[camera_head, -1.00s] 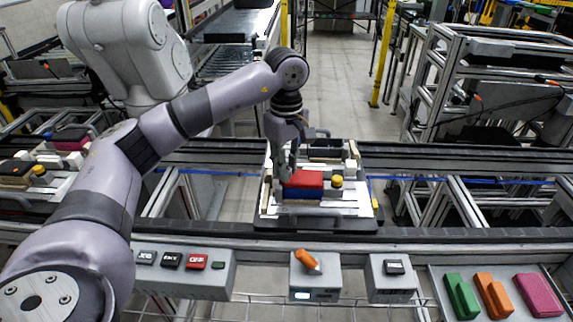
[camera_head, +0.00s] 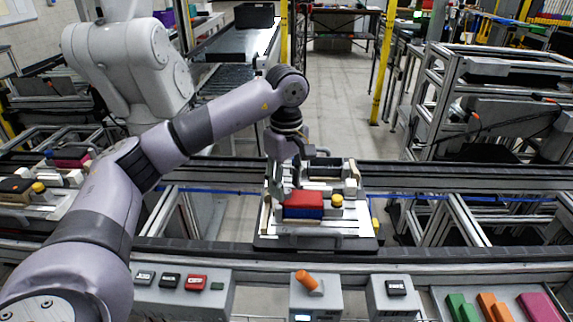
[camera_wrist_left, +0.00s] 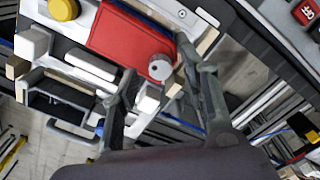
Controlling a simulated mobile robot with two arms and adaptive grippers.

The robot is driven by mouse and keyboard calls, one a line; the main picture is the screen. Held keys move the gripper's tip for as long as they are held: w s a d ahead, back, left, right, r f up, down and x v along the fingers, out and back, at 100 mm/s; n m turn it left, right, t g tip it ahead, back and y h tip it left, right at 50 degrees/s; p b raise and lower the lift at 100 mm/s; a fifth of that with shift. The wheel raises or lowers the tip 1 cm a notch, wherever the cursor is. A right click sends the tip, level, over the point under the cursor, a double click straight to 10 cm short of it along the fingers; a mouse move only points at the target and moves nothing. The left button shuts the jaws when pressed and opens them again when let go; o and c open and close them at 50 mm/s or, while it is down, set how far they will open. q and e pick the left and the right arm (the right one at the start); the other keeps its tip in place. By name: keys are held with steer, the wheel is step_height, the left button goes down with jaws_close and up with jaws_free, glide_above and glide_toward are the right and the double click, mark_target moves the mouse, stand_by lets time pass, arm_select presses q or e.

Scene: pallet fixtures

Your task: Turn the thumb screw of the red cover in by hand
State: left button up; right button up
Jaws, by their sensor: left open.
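The red cover (camera_head: 304,198) lies on a blue part (camera_head: 302,212) on the pallet fixture (camera_head: 355,242). It also shows in the left wrist view (camera_wrist_left: 120,32). The thumb screw (camera_wrist_left: 160,67), a pale round knob, stands at one corner of the red cover. My left gripper (camera_head: 290,190) points down at the left end of the cover. In the left wrist view, its open fingers (camera_wrist_left: 158,80) stand on either side of the screw, with a gap to it. I cannot tell whether they touch anything.
A yellow knob (camera_head: 336,200) stands right of the cover. A black clamp block (camera_head: 322,168) is behind it. A control box with an orange switch (camera_head: 307,281) stands in front. Green, orange and magenta covers (camera_head: 540,306) lie at the front right. Another pallet (camera_head: 40,190) is at the left.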

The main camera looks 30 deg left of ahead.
mark_target(287, 191)
arm_select(q)
step_height(287, 191, up, 11)
stand_by(0.4)
stand_by(0.5)
